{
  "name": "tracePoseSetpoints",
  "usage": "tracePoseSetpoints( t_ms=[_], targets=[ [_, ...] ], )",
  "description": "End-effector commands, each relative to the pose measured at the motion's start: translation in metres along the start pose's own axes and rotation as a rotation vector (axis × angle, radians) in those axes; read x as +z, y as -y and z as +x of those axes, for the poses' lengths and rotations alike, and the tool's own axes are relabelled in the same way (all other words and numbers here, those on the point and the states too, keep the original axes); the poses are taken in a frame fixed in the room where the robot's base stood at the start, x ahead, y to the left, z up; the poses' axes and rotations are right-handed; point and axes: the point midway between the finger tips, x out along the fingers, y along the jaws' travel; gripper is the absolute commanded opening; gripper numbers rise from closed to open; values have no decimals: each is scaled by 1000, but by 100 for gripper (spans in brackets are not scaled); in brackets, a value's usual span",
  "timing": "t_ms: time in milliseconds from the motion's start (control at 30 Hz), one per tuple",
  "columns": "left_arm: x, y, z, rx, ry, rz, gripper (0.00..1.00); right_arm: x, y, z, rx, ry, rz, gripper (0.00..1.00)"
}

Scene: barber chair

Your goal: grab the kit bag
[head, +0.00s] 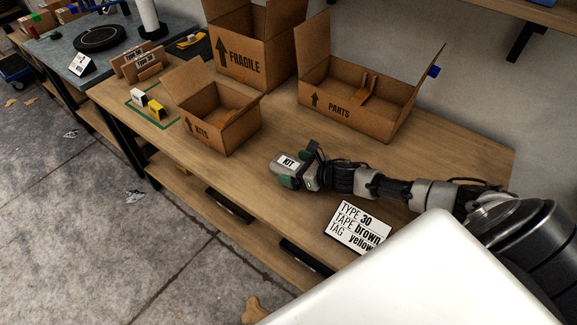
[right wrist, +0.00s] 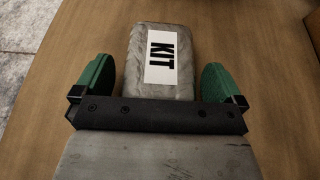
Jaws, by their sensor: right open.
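The kit bag (head: 289,161) is a small grey bag with a white label reading KIT. It lies on the wooden workbench (head: 290,225). My right gripper (head: 302,167) is at the bag, with its green fingers on either side of it. In the right wrist view the bag (right wrist: 158,62) sits between the two green fingertips of the gripper (right wrist: 160,82), with a visible gap on each side. The gripper is open. My left gripper is not in view.
Open cardboard boxes marked KITS (head: 228,128), PARTS (head: 345,112) and FRAGILE (head: 238,65) stand behind the bag. A white sign (head: 358,226) stands near the bench's front edge. Small yellow and white items (head: 154,109) sit at the left. Bench around the bag is clear.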

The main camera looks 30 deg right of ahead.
Motion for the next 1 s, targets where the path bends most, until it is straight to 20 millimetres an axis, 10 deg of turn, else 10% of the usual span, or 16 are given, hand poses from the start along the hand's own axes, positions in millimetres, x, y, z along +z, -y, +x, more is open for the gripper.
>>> tracePoseSetpoints(
  t_ms=[100,433,1000],
  targets=[
    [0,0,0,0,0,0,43,0,0,0,0,0,0,100],
    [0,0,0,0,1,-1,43,0,0,0,0,0,0,50],
    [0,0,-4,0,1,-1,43,32,2,-13,0,4,-6,50]
  ],
)
